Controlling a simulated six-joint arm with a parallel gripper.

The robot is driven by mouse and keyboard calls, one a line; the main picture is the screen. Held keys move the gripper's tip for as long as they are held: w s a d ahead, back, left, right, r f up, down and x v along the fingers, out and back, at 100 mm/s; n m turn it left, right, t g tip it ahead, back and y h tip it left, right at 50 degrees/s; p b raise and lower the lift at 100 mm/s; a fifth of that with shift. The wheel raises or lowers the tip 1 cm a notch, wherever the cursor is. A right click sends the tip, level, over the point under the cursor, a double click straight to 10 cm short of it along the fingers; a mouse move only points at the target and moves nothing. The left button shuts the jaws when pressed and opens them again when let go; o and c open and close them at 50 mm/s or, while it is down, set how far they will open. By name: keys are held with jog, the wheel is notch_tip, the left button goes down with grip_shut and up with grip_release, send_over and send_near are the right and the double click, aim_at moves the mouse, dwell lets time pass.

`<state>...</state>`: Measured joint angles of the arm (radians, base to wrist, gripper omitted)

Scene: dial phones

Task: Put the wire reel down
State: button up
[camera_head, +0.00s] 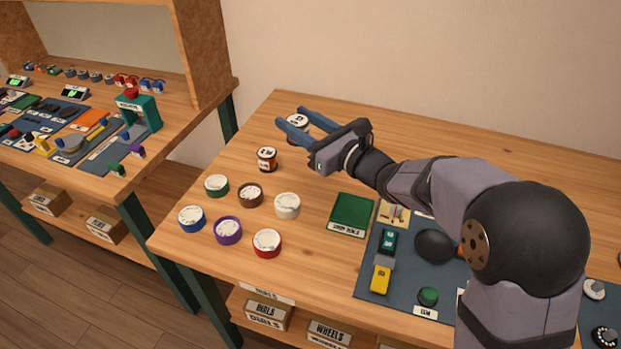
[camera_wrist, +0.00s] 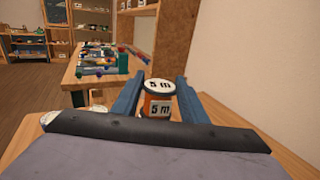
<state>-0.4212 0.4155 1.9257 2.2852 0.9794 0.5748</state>
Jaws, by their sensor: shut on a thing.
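The wire reel (camera_wrist: 158,98) has a white top and a white label, both reading "5 m", with orange-brown wire visible between. It stands upright between the two blue fingers of my gripper (camera_wrist: 155,95), which is shut on it. In the head view the held reel (camera_head: 298,121) shows its pale top between the fingers of my gripper (camera_head: 298,124), over the far left part of the workbench (camera_head: 345,165). I cannot tell whether its base touches the wood. A second, similar reel (camera_head: 267,158) stands on the bench just nearer than the gripper.
Several round dials, among them a green one (camera_head: 216,185) and a white one (camera_head: 287,205), lie nearer on the bench. A green pad (camera_head: 350,214) and a dark blue mat (camera_head: 375,280) with parts lie to the right. Bare wood surrounds the far left corner.

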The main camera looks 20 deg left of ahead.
jog(key=shift+m+t+h, duration=0.5)
jog(key=shift+m+t, duration=0.2)
jog(key=shift+t, duration=0.2)
jog(key=shift+w+d+f, duration=0.25)
jog(key=shift+w+f, duration=0.4)
jog(key=shift+f, duration=1.5)
jog(key=shift+w+d+f, duration=0.2)
jog(key=shift+w+f, duration=0.4)
jog(key=shift+f, duration=1.6)
jog(key=shift+w+d+f, duration=0.25)
jog(key=shift+w+f, duration=0.4)
jog(key=shift+f, duration=1.5)
